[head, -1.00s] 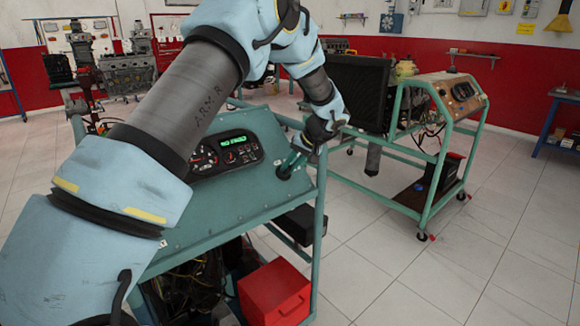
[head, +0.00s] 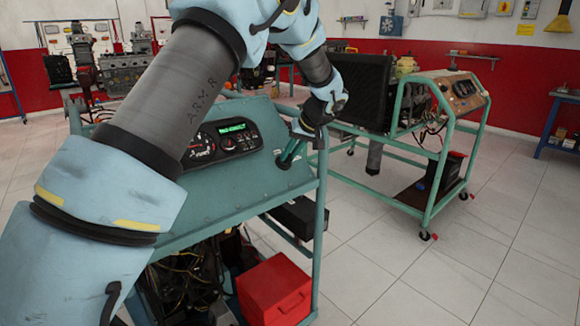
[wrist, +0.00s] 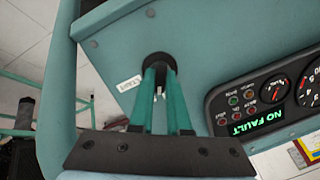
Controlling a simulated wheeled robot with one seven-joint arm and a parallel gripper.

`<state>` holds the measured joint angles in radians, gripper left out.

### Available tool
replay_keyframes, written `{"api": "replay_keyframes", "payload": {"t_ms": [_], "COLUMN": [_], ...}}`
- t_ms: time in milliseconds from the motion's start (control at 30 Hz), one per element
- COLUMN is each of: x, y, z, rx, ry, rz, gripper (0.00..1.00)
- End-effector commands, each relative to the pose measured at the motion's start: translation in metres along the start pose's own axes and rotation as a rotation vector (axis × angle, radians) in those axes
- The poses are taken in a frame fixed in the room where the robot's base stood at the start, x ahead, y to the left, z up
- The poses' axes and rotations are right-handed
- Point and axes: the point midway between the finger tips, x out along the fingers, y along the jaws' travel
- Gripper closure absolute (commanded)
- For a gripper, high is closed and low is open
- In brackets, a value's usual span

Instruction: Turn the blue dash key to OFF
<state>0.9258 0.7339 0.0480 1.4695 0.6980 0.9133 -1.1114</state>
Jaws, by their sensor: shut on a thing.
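The dash key sits at a dark round switch (wrist: 158,62) on the teal sloping dash panel (head: 222,185). The key is mostly hidden between my fingers; only a small pale bit (wrist: 158,92) shows in the wrist view. I cannot make out its blue colour or exact angle. My gripper (head: 287,160) reaches the panel's right end with its teal fingers. In the wrist view my gripper (wrist: 160,72) is shut on the key, fingertips at the switch. A white label reading START (wrist: 129,83) is beside the switch. No OFF mark is readable.
A gauge cluster (head: 222,142) is near the switch; its green display reads NO FAULT in the wrist view (wrist: 257,121). A teal frame rail (head: 320,200) edges the panel. A red box (head: 275,290) is below. Another trainer cart (head: 432,190) stands to the right, with open floor between.

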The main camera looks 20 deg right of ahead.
Motion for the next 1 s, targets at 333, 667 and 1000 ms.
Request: {"api": "replay_keyframes", "payload": {"t_ms": [333, 667, 1000], "x": [0.0045, 0.0017, -0.0003], "y": [0.0016, -0.0007, -0.002], "z": [0.0027, 0.0014, 0.0004], "rx": [-0.288, -0.471, -0.531], "ry": [0.004, 0.002, 0.001], "rz": [0.052, 0.083, 0.092], "gripper": [1.0, 1.0, 1.0]}}
